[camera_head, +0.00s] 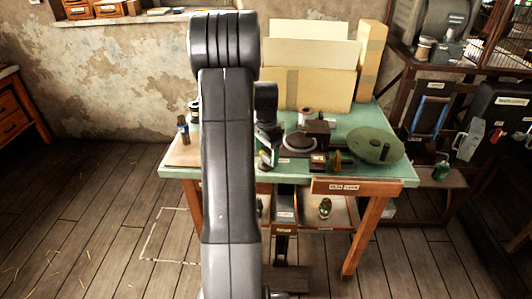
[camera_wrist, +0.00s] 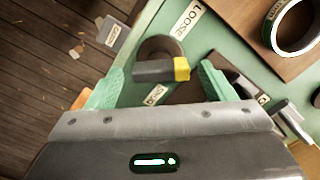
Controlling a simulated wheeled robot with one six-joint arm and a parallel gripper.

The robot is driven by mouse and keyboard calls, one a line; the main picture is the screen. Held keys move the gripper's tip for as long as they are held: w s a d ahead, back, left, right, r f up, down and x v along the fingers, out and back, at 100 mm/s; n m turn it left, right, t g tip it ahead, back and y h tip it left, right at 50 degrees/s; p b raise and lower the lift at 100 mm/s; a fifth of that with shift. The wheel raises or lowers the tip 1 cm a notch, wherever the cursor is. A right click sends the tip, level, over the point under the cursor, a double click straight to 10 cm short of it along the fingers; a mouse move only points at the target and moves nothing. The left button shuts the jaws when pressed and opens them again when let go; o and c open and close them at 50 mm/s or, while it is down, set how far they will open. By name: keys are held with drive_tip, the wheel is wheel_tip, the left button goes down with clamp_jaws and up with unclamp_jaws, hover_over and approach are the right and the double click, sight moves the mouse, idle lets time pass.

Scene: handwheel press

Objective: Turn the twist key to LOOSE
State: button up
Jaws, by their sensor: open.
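The twist key (camera_wrist: 153,71) shows in the wrist view as a dark grey bar with a yellow end, over a round dark base. Its yellow end points right, between the LOOSE label (camera_wrist: 186,20) above and a second, partly hidden label (camera_wrist: 155,95) below. My gripper (camera_wrist: 161,72) is open, with one pale green finger on each side of the key. I see a gap between the bar and each finger. In the head view my arm blocks part of the table, and I cannot make out the key there.
The green table (camera_head: 390,165) carries a round green disc (camera_head: 362,146), small items and cardboard boxes (camera_head: 310,88) at the back. The wooden floor (camera_head: 100,220) is open at left.

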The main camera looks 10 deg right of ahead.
drive_tip(key=shift+f, duration=0.2)
drive_tip(key=c, duration=1)
drive_tip(key=n, duration=0.4)
drive_tip(key=shift+n, duration=3)
